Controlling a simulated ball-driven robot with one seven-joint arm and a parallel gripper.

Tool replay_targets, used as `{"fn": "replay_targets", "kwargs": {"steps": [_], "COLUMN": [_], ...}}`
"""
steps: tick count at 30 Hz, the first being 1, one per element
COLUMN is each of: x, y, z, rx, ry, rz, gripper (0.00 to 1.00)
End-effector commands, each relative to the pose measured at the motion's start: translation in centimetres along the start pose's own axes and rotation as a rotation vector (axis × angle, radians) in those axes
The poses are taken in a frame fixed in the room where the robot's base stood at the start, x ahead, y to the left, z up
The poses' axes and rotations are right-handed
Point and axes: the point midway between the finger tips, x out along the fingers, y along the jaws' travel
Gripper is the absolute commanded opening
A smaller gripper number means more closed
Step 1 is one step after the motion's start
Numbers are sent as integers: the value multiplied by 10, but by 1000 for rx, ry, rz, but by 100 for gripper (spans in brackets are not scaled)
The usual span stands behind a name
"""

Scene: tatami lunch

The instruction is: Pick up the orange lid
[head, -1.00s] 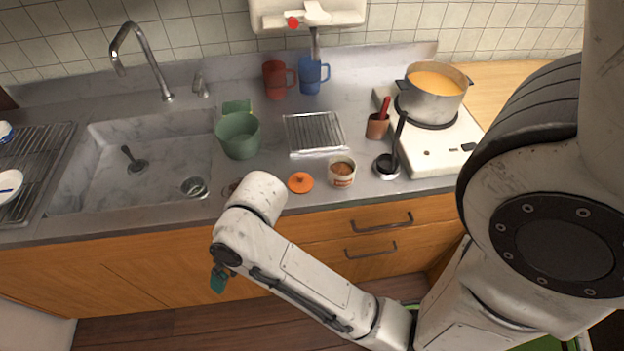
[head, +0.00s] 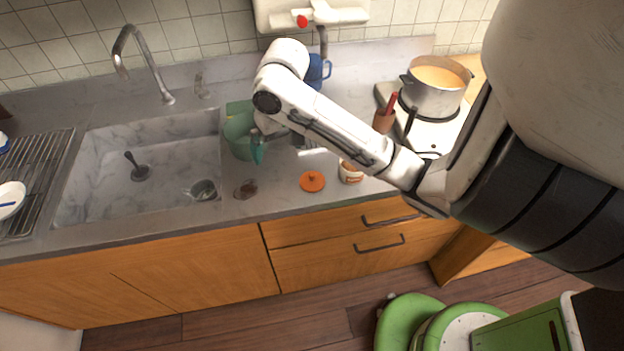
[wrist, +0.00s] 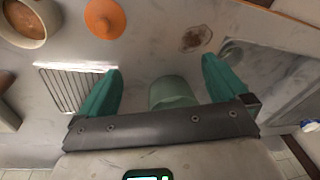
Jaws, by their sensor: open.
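The orange lid (head: 312,181) lies flat on the grey counter near its front edge, just left of a small tub of brown food. It has a small knob on top. In the wrist view the lid (wrist: 104,18) is at the top, beyond the fingertips and left of centre. My gripper (wrist: 160,80) is open and empty, with its two teal fingers spread wide. In the head view my gripper (head: 257,150) hangs over the counter in front of the green pot, to the left of the lid and apart from it.
The tub (head: 350,172) is close by on the lid's right. A green pot (head: 238,140) and a wire rack (wrist: 58,88) stand behind. The sink (head: 100,190) is at left, a pot of soup (head: 432,98) at right.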

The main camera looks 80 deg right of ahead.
Motion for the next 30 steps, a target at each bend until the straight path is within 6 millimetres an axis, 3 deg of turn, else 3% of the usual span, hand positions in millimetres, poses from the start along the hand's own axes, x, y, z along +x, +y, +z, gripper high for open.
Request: {"fn": "replay_targets", "kwargs": {"steps": [1, 3, 7, 18, 26, 30], "x": [2, 5, 10, 58, 72, 90], "y": [22, 42, 64, 75, 78, 82], "z": [7, 16, 29, 39, 40, 44], "rx": [34, 67, 106, 120, 117, 118], "ry": [-25, -56, -96, -108, -108, -110], "rz": [35, 65, 100, 107, 110, 111], "gripper": [100, 100, 100, 100, 100, 100]}}
